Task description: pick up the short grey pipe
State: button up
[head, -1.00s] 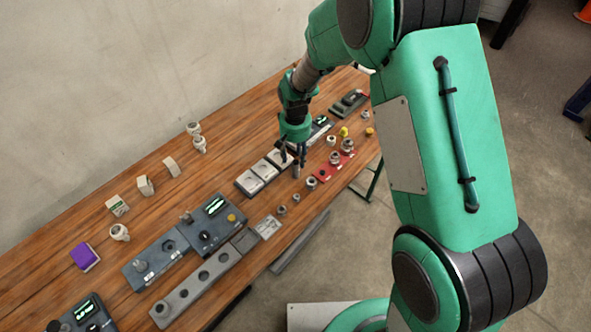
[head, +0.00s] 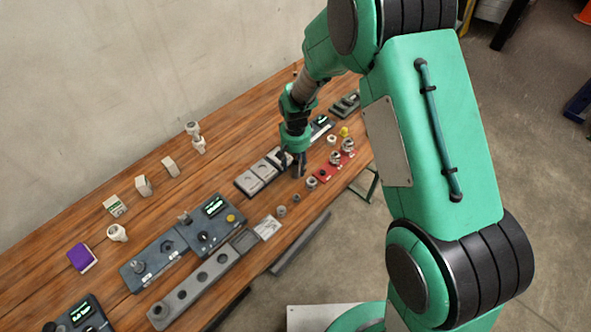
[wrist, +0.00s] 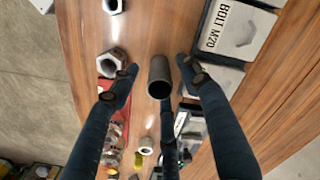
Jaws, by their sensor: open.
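The short grey pipe (wrist: 159,78) stands on the wooden table in the wrist view, its dark open end facing the camera. My gripper (wrist: 158,72) is open, with dark blue fingers to the left and right of the pipe and a third finger below it in the picture. I see a gap on the left; the right fingertip is close, and I cannot tell whether it touches. In the head view my gripper (head: 294,166) is low over the table, beside the light grey trays, and its fingers mostly hide the pipe.
A tray marked BOLT M20 (wrist: 235,32) lies right of the pipe in the wrist view. A hex nut (wrist: 111,62) is close by on the left, near a red plate (wrist: 105,92). In the head view a grey block with holes (head: 193,287) lies towards the front left.

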jog(key=shift+c, duration=0.5)
jog(key=c, duration=1)
jog(key=shift+r, duration=0.15)
jog(key=shift+r, duration=0.55)
notch_tip(320, 180, up, 2)
jog(key=shift+r+p, duration=0.1)
jog(key=shift+p, duration=0.45)
jog(key=s+d, duration=0.1)
jog(key=s, duration=0.4)
jog(key=s+d+r+p, duration=0.1)
jog(key=s+d, duration=0.1)
jog(key=s, duration=0.3)
jog(key=s+d+p, duration=0.1)
jog(key=s, duration=0.4)
jog(key=shift+s+d+r, duration=0.2)
jog(key=shift+r, duration=0.05)
